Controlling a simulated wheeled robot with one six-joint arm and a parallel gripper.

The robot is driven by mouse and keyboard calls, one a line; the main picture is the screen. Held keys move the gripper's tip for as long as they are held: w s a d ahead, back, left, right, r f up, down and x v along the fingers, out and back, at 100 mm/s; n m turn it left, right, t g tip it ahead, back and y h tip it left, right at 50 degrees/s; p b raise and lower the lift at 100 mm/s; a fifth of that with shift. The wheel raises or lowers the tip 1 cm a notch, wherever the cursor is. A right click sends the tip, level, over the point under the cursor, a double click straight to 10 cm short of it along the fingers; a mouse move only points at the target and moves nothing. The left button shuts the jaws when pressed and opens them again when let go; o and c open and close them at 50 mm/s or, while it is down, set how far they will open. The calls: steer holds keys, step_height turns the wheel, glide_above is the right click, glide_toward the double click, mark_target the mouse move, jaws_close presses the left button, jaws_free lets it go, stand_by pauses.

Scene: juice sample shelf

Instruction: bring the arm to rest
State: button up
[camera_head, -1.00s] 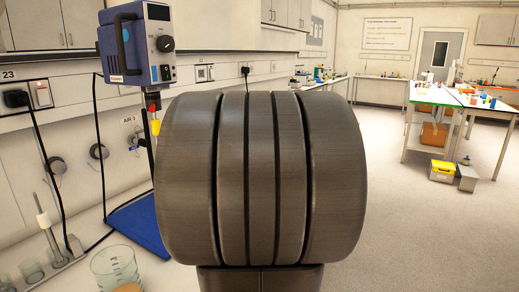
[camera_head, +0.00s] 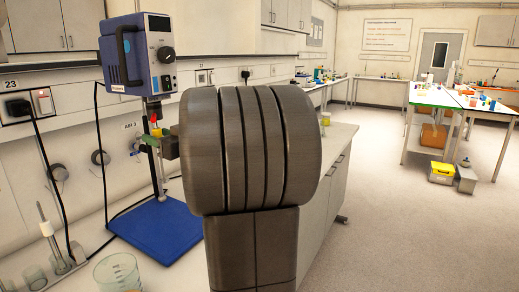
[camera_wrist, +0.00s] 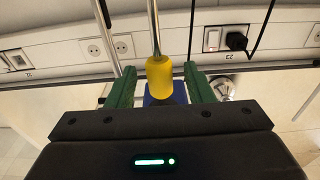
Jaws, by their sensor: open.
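My arm (camera_head: 255,150) stands large and grey in the middle of the head view and hides part of the bench behind it. My gripper (camera_wrist: 160,74) shows in the wrist view with two green fingers, spread apart. A yellow piece on a thin metal rod (camera_wrist: 159,78) appears between or beyond the fingers; I cannot tell how far off it is. No grip on it shows. In the head view, a small green part of the gripper shows just left of the arm, near the stirrer's stand.
A blue overhead stirrer (camera_head: 140,55) stands on a blue base (camera_head: 158,228) at the left, close to my arm. A glass beaker (camera_head: 118,272) is at the front left. The floor (camera_head: 430,225) to the right is open, with a yellow box (camera_head: 442,172) farther back.

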steer(key=shift+w+a+f+p, duration=0.15)
steer(key=shift+a+f+p, duration=0.1)
steer(key=shift+f, duration=0.2)
steer(key=shift+w+a+f+p, duration=0.15)
steer(key=shift+a+f, duration=0.05)
steer(key=shift+f, duration=0.25)
steer(key=shift+f+p, duration=0.1)
steer(key=shift+p, duration=0.2)
steer(key=shift+f, duration=0.4)
